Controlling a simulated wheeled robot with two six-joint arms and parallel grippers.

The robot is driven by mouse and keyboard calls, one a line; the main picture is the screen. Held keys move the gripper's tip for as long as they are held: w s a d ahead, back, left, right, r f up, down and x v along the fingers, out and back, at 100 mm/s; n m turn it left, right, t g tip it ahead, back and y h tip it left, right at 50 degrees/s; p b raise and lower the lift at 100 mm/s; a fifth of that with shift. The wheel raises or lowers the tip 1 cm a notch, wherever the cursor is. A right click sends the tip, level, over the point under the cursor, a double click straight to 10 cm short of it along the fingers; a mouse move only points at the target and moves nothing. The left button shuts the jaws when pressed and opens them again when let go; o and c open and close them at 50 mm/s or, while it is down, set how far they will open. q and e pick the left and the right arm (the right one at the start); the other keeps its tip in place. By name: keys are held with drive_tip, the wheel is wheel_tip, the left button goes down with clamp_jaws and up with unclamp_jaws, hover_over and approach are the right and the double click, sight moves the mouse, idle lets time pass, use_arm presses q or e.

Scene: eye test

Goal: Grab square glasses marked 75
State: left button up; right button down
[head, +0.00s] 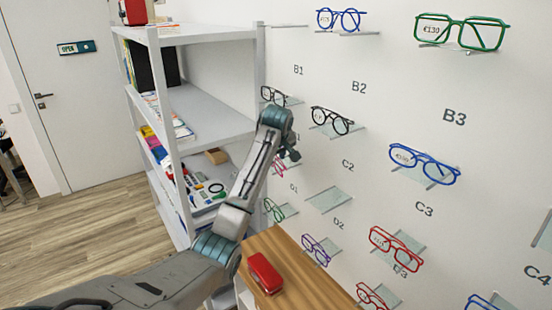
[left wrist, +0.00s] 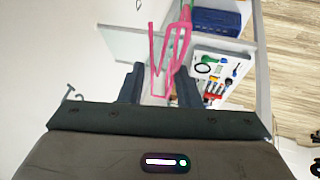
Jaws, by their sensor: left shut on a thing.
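Pink-framed glasses (left wrist: 170,48) with an angular outline are between the fingers of my left gripper (left wrist: 158,78) in the left wrist view. The gripper is shut on them, and they stand up past the fingertips. In the head view part of the pink glasses (head: 280,168) shows below my left wrist, in front of the wall, partly hidden by the arm. My left gripper (head: 289,152) is mostly hidden there behind its own wrist. No price can be read on the pink glasses. My right gripper is not in view.
Other glasses sit on small clear wall shelves: blue (head: 424,164), green (head: 461,32), black (head: 331,121), red (head: 396,248) and purple (head: 316,250). A grey shelf unit (head: 208,100) stands left of the arm. A red case (head: 264,273) lies on a wooden top (head: 310,285) below.

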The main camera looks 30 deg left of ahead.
sight(277, 172)
use_arm(q)
drive_tip(key=s+d+p, duration=0.2)
drive_tip(key=s+d, duration=0.6)
drive_tip(key=s, duration=0.4)
drive_tip(key=shift+s+d, duration=0.2)
drive_tip(key=shift+s, duration=0.1)
